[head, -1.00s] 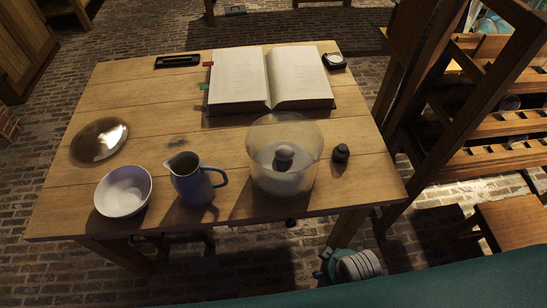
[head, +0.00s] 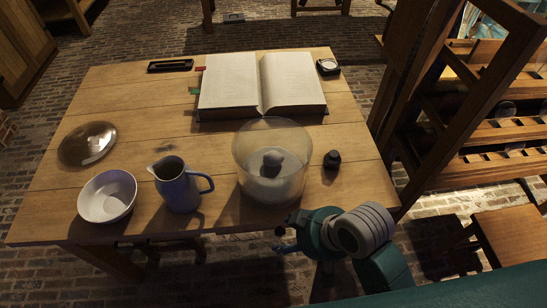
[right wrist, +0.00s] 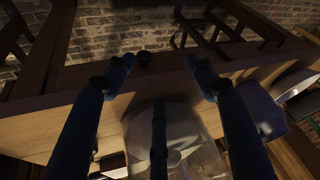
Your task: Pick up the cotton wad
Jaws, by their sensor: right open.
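A clear glass jar (head: 243,178) stands near the front edge of the table, with pale material in its lower part. A rounded grey lump (head: 272,160) sits inside it; this may be the cotton wad, but I cannot tell for sure. My right gripper (head: 285,239) is open and empty at the table's front edge, in front of and below the jar, apart from it. In the right wrist view its spread dark fingers (right wrist: 161,68) point toward the table, and the jar (right wrist: 190,135) shows below them. My left gripper is not in view.
A blue jug (head: 178,188), a white bowl (head: 107,197) and a shiny dish (head: 87,144) stand left of the jar. A small dark bottle (head: 332,160) is on its right. An open book (head: 230,82) lies behind. A wooden rack (head: 490,135) stands to the right.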

